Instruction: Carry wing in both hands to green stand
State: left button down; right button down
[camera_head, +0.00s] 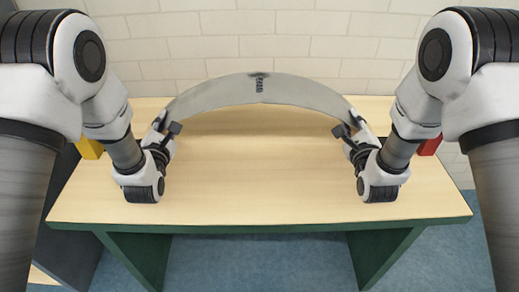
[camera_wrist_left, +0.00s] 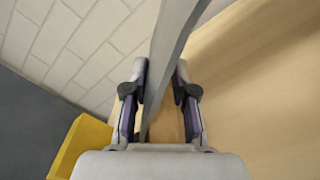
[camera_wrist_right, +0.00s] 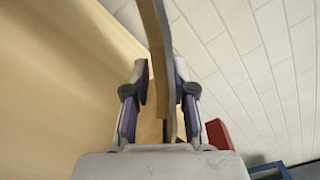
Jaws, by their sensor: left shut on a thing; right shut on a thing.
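The wing (camera_head: 258,88) is a grey curved panel with dark lettering near its middle. In the head view it arches above the table between my two arms. My left gripper (camera_head: 165,130) is shut on its left end, and my right gripper (camera_head: 349,130) is shut on its right end. In the left wrist view the wing (camera_wrist_left: 170,60) runs between the fingers of the left gripper (camera_wrist_left: 160,90). In the right wrist view the wing (camera_wrist_right: 157,45) passes between the fingers of the right gripper (camera_wrist_right: 161,90). No green stand shows clearly apart from the table's green legs.
A yellow object (camera_head: 89,148) is at the left edge and a red object (camera_head: 430,145) at the right edge. A pale brick wall (camera_head: 190,48) stands behind.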

pick_arm(q)
jog(key=c, duration=0.9)
grip_release()
jog(key=shift+c, duration=0.2)
pick_arm(e)
jog(key=c, duration=1)
grip_release()
jog(key=shift+f, duration=0.1)
jog(key=shift+o, duration=0.2)
pick_arm(q)
jog(key=shift+f, duration=0.1)
jog(key=s, duration=1.2)
jog(key=shift+d, duration=0.15)
pick_arm(e)
jog(key=shift+s, duration=0.1)
jog(key=s, duration=1.2)
jog(key=shift+d, duration=0.1)
